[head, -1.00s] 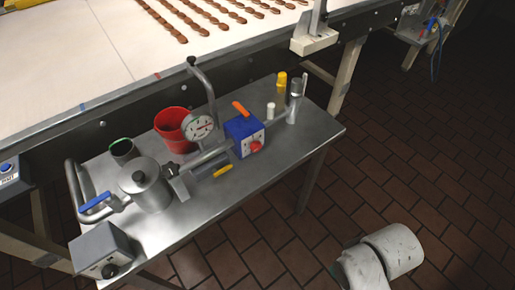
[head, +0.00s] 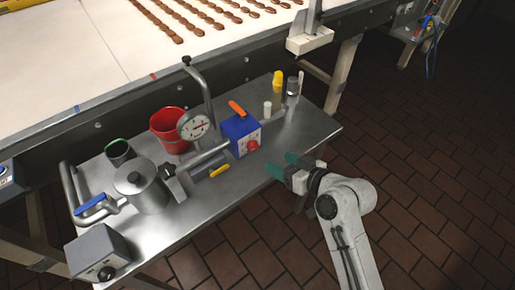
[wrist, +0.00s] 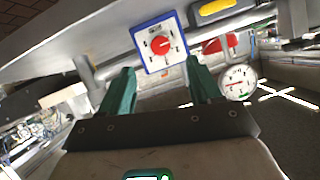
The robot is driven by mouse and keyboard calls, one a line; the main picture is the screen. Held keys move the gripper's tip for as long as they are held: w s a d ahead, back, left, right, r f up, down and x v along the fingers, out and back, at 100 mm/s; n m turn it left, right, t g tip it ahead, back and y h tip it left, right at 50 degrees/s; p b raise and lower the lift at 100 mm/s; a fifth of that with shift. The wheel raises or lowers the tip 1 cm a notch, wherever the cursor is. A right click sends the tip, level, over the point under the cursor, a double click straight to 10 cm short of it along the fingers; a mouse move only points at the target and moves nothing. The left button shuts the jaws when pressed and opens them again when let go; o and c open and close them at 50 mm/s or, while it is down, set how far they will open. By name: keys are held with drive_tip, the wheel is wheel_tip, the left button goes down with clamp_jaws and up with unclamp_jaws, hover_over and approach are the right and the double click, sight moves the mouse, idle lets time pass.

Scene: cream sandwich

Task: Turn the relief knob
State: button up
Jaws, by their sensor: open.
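A red knob (head: 253,146) sits on the white dial face of a blue box (head: 238,139), which has an orange lever (head: 237,108) on top. In the wrist view the red knob (wrist: 160,45) is seen face-on, with dark marks around it. No label naming it is legible. My gripper (head: 280,164) is open and empty, in front of the box and to the right of the knob, its teal fingers apart. In the wrist view the gripper (wrist: 160,68) has its fingers on either side below the dial, and the knob shows between and beyond them, untouched.
A round gauge (head: 195,126) on a pipe, a red bucket (head: 168,128), a steel pot (head: 143,186) and a grey box with a black knob (head: 106,272) stand on the steel table (head: 222,222). A yellow-capped bottle (head: 278,82) stands behind. The table's front right is clear.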

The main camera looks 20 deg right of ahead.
sight(255, 147)
drive_tip(key=x, duration=0.7)
drive_tip(key=r+p+x, duration=0.1)
drive_tip(key=x, duration=0.3)
drive_tip(key=shift+w, duration=0.25)
drive_tip(key=shift+c, duration=0.4)
drive_tip(key=c, duration=1)
drive_tip(key=shift+o, duration=0.2)
drive_tip(key=shift+d, duration=0.1)
